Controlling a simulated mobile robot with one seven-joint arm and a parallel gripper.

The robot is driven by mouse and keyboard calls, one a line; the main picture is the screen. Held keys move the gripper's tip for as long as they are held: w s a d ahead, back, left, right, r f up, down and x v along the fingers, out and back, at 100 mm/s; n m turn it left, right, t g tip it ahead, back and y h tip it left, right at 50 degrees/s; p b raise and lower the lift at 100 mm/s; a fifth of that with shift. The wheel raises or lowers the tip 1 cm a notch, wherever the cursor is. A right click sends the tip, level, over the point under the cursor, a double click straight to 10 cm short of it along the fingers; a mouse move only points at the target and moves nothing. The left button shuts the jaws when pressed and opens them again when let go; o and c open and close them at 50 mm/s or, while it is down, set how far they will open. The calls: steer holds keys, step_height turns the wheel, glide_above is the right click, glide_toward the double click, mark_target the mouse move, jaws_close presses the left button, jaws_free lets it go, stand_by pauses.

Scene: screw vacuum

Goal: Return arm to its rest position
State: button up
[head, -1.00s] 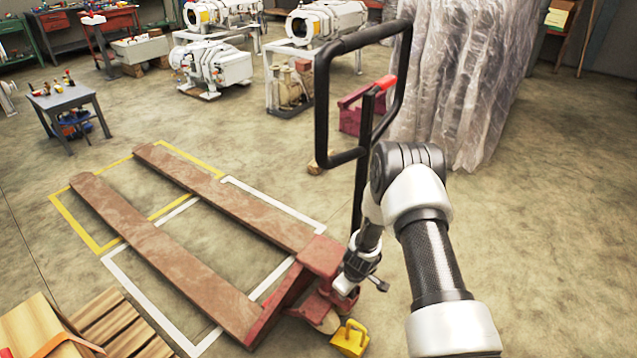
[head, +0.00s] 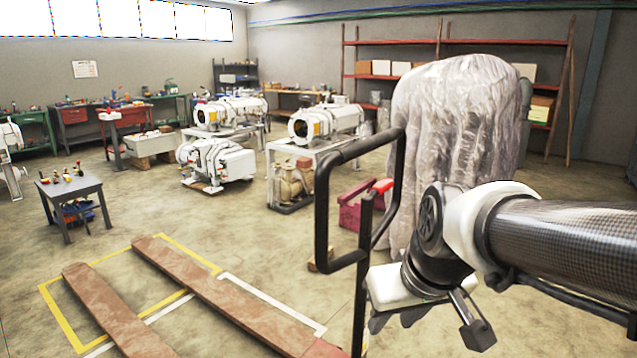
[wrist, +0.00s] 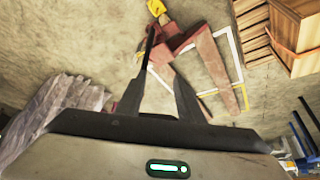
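My arm reaches in from the right edge of the head view, its dark forearm nearly level.
The truck's brown forks (head: 225,300) lie on the marked floor. A plastic-wrapped load (head: 450,120) stands behind my arm. Machines (head: 325,122), a small table (head: 72,187) and shelves (head: 480,45) stand farther back. A wooden crate (wrist: 290,35) shows in the wrist view.

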steer(key=s+d+r+m+h, duration=0.1)
steer(key=s+d+r+m, duration=0.15)
steer(key=s, duration=0.75)
step_height(320, 180, up, 20)
steer(key=p, duration=2.1)
steer(key=shift+w, duration=0.3)
